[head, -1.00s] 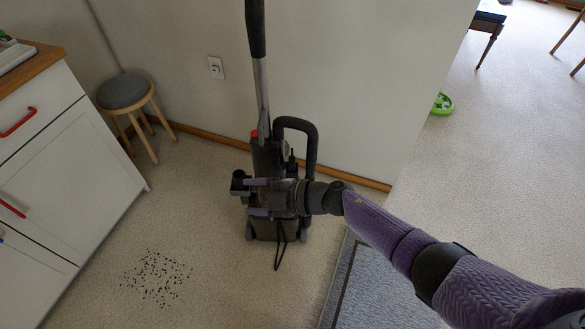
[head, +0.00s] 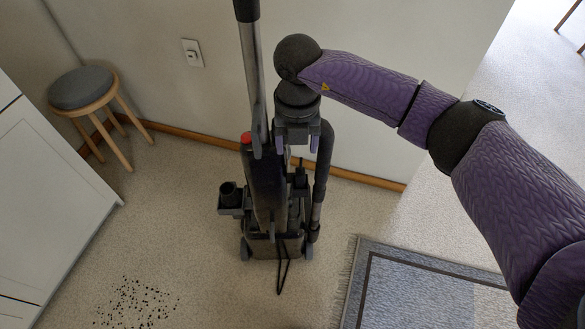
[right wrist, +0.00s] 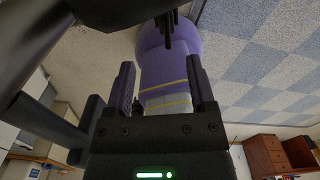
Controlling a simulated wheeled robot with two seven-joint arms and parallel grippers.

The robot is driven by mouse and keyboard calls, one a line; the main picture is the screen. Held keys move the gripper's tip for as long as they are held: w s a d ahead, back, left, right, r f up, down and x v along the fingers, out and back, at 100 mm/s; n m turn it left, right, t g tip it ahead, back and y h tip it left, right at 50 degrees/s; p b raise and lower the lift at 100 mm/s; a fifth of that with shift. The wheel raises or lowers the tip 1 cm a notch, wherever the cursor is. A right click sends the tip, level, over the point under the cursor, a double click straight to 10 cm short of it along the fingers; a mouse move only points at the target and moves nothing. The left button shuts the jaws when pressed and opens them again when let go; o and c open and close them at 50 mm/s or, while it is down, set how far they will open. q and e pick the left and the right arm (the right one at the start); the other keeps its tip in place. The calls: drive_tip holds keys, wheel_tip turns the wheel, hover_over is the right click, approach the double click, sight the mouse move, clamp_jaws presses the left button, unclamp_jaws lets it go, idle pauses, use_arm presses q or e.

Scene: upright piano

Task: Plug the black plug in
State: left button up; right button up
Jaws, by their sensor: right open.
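An upright vacuum cleaner (head: 265,190) stands near the wall, with a black cord (head: 283,270) hanging in a loop at its front. A small dark upright piece (head: 300,174) on the vacuum may be the black plug; it is too small to tell. A white wall outlet (head: 193,53) is on the wall to the left of the handle. My right gripper (head: 298,138) points down over the vacuum, open, above the dark piece. In the right wrist view its fingers (right wrist: 165,88) are apart, with a purple and pale rounded shape beyond them. My left gripper is not in view.
The vacuum's handle (head: 250,70) rises close beside my right gripper. A round stool (head: 82,90) stands by the wall, left of the outlet. A white cabinet (head: 50,190) is at left. Dark specks (head: 138,303) lie on the carpet. A blue-grey rug (head: 420,290) lies at right.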

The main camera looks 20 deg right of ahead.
sight(300, 171)
drive_tip(key=f+b, duration=0.2)
drive_tip(key=f, duration=0.1)
drive_tip(key=f+b, duration=0.2)
drive_tip(key=f, duration=0.1)
drive_tip(key=d+f+b, duration=0.1)
drive_tip(key=f+b, duration=0.1)
drive_tip(key=f, duration=0.2)
drive_tip(key=shift+s+r, duration=0.1)
drive_tip(key=shift+r, duration=0.2)
drive_tip(key=shift+c, duration=0.3)
drive_tip(key=c, duration=0.7)
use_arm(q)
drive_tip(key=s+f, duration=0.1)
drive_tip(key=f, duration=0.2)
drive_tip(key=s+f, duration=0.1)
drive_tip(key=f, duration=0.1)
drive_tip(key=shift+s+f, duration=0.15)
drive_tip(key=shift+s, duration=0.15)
use_arm(e)
drive_tip(key=shift+a, duration=0.1)
clamp_jaws()
